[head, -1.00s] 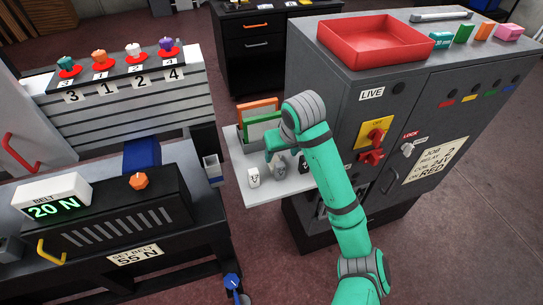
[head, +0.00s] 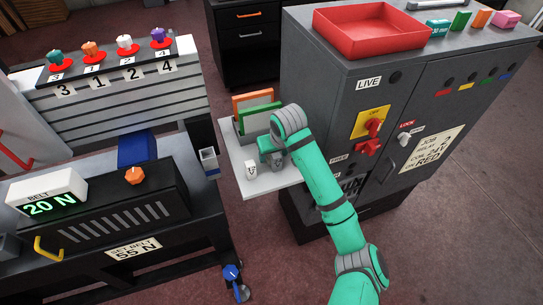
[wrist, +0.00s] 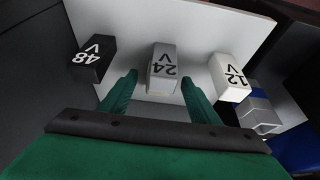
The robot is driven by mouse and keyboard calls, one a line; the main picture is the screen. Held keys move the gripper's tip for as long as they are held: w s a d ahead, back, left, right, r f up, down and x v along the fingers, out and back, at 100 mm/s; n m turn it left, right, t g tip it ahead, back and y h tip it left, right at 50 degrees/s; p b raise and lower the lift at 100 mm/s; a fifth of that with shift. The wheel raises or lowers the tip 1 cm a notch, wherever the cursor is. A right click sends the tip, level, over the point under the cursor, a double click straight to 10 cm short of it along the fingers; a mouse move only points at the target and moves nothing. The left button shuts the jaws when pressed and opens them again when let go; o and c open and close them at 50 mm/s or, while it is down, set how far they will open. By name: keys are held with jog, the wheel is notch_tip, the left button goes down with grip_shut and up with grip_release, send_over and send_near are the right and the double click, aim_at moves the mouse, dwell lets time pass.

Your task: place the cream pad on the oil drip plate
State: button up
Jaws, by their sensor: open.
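I cannot make out a cream pad or an oil drip plate in either view. My gripper (wrist: 158,84) is open, with its green fingers on either side of the near end of a grey block marked 24 V (wrist: 162,66). Gaps show between the fingers and the block. A black block marked 48 V (wrist: 94,59) stands to its left and a white block marked 12 V (wrist: 229,77) to its right in the wrist view. All stand on a white shelf (wrist: 205,28). In the head view my gripper (head: 271,158) is over this shelf, partly hidden by my arm.
Orange and green panels (head: 258,112) stand in a rack at the shelf's back. A grey cabinet (head: 335,105) with a red tray (head: 372,50) rises close to its right. A belt bench (head: 110,215) lies left, with a small open holder (head: 209,162) at its edge.

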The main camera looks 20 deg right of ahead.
jog(key=shift+w+f, duration=0.1)
jog(key=shift+f, duration=0.1)
jog(key=c, duration=1.2)
jog(key=shift+r, duration=0.1)
